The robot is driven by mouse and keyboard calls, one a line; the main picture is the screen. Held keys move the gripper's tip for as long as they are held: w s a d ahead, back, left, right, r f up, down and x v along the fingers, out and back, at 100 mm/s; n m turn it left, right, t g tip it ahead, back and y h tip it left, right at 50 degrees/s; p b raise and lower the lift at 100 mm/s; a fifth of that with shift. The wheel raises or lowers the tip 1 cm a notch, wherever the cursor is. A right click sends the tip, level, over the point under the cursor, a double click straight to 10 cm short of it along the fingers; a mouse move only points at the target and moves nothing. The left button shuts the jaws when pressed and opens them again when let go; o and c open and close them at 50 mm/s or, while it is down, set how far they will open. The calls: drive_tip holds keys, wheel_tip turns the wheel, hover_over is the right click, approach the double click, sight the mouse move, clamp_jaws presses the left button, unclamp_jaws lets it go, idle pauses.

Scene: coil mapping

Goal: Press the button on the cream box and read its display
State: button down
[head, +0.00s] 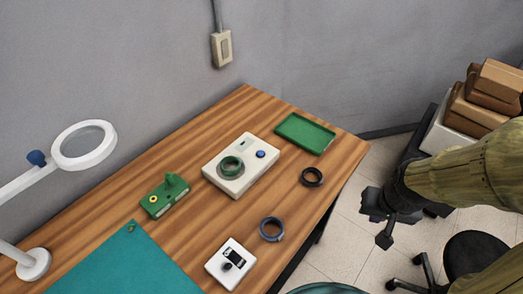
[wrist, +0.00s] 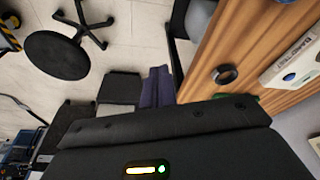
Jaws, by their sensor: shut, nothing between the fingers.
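The cream box (head: 213,172) lies on the wooden table, with a round blue button (head: 261,154) on its right part and a small dark display (head: 243,143) near its back edge. I cannot read anything on the display. A green ring (head: 232,163) sits on the box's top over a grey round part. In the wrist view the box (wrist: 289,62) is cut off at the right edge, with its blue button (wrist: 289,77) showing. My gripper (head: 384,240) is shut and empty, off the table's right side, well apart from the box.
A dark ring (head: 312,177), a grey-blue ring (head: 271,229), a green tray (head: 304,133), a green board (head: 165,198) and a white meter (head: 216,264) lie around the box. A magnifier lamp (head: 84,145) stands left. Stacked boxes (head: 487,95) and a stool (head: 474,257) are at right.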

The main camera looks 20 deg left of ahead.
drive_tip(key=r+m+t+y+p, duration=0.25)
drive_tip(key=m+y+p, duration=0.45)
drive_tip(key=m+p, duration=1.05)
hover_over(263, 156)
drive_tip(key=shift+f+t, duration=0.3)
drive_tip(key=shift+t, duration=0.15)
drive_tip(key=shift+f+b, duration=2.75)
drive_tip(key=shift+f, duration=1.65)
